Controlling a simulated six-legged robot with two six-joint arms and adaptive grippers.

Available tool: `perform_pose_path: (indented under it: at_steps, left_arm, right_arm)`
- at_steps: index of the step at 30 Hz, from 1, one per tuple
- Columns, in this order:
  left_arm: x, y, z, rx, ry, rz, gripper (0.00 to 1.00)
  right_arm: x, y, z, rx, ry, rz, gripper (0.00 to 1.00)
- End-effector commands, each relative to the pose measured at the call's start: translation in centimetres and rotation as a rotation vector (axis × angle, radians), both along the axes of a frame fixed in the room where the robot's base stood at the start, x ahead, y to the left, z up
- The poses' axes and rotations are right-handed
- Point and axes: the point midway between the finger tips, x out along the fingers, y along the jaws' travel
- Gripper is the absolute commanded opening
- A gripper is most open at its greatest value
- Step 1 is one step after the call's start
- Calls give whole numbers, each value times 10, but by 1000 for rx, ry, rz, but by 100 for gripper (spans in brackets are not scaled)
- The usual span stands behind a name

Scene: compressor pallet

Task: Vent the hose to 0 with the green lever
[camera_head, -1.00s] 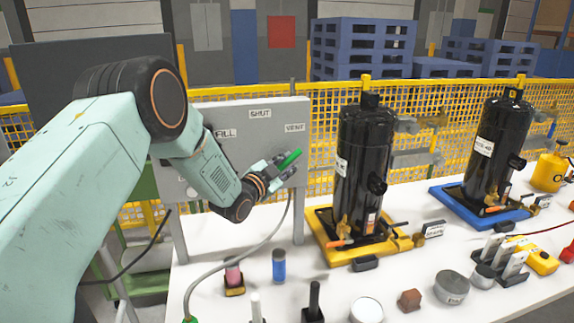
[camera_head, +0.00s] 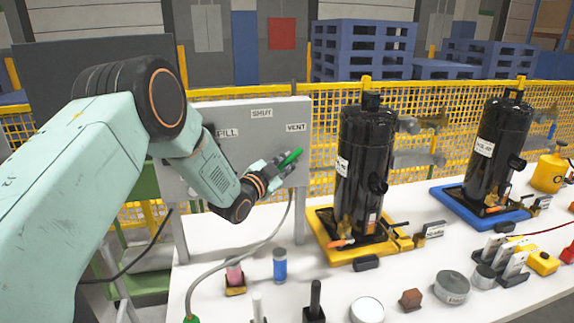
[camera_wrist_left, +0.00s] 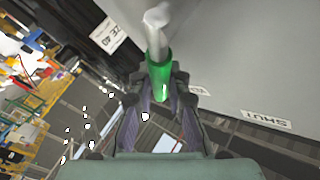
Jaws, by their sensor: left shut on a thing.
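The green lever (camera_head: 290,158) sticks out from the front of a grey panel (camera_head: 262,140) and slants up toward the VENT label (camera_head: 296,127). The SHUT label (camera_head: 261,113) is at the panel's top and the FILL label (camera_head: 228,133) at its left. My left gripper (camera_head: 280,164) is shut on the green lever. In the left wrist view the lever's green grip (camera_wrist_left: 159,78) sits between the fingers, with its pale shaft (camera_wrist_left: 155,35) running beyond them. A grey hose (camera_head: 250,245) hangs from below the panel to the table. My right gripper is not in view.
Two black compressors stand right of the panel, one on a yellow tray (camera_head: 322,222), one on a blue tray (camera_head: 455,200). A blue-capped cylinder (camera_head: 280,266), a pink one (camera_head: 235,274) and several small parts stand on the white table (camera_head: 215,240). A yellow mesh fence (camera_head: 430,120) is behind.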

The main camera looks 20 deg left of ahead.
Motion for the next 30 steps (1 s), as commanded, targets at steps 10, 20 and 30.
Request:
perform_pose_path:
  at_steps: [10, 20, 30]
  left_arm:
    - [-7, 10, 9, -184, -148, 0, 0]
    - [-18, 26, 19, -421, -328, 0, 0]
    - [-28, 38, 25, -598, -463, -2, 0]
  right_arm:
    - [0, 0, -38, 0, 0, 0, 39]
    - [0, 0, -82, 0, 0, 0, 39]
    - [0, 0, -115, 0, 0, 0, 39]
